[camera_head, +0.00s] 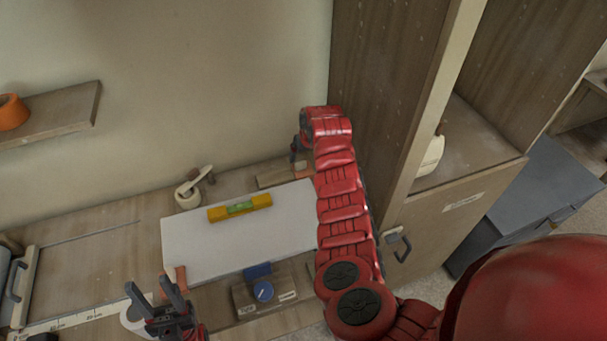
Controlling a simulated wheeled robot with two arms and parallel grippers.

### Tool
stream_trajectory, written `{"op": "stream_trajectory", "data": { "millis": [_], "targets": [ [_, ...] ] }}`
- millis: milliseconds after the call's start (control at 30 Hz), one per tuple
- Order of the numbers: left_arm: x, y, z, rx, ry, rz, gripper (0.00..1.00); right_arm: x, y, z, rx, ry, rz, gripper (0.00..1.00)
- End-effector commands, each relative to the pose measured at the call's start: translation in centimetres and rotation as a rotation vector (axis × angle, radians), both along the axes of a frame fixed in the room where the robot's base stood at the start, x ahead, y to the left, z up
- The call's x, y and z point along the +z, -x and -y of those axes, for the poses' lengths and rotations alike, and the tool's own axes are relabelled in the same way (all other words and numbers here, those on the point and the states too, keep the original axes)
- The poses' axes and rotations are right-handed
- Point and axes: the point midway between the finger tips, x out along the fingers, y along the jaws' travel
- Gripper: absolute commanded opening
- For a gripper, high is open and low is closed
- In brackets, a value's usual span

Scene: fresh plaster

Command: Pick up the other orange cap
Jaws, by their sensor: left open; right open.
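An orange cap-like piece (180,277) shows at the near left corner of the white panel (215,242), just beyond my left gripper. My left gripper (157,291) is open, its dark fingers pointing up beside this piece, and I see nothing between them. A paler orange piece (301,167) shows at the panel's far right corner, partly hidden by my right arm. My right gripper (294,153) is small and partly hidden there, close above that piece; it is open. Whether it touches the piece I cannot tell.
A yellow spirit level (240,207) lies on the panel. A pale pot with a handle (189,193) stands behind it. A box with a blue knob (264,292) sits at the front. A wooden cabinet (460,185) rises at right. A shelf (60,112) holds orange tape (12,112).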

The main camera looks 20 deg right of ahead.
Motion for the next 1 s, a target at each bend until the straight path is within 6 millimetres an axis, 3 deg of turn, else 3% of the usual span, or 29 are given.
{"op": "stream_trajectory", "data": {
  "millis": [267, 500, 867, 1000],
  "targets": [
    [-1.3, 0.0, 0.0, 0.0, 0.0, 0.0, 0.5, -2.3, -0.4, -0.3, 0.001, -0.002, -0.006, 0.85],
    [-4.3, 0.0, 0.0, 0.0, 0.0, 0.0, 0.5, -5.3, -1.5, -0.3, -0.001, -0.001, -0.001, 0.85],
    [-4.5, 0.0, 0.0, 0.0, 0.0, 0.0, 0.5, -5.4, -1.7, -0.3, 0.002, 0.001, -0.001, 0.85],
    [-4.5, 0.0, 0.0, 0.0, 0.0, 0.0, 0.5, -5.4, -1.7, -0.3, 0.002, 0.001, -0.001, 0.6]
  ]
}}
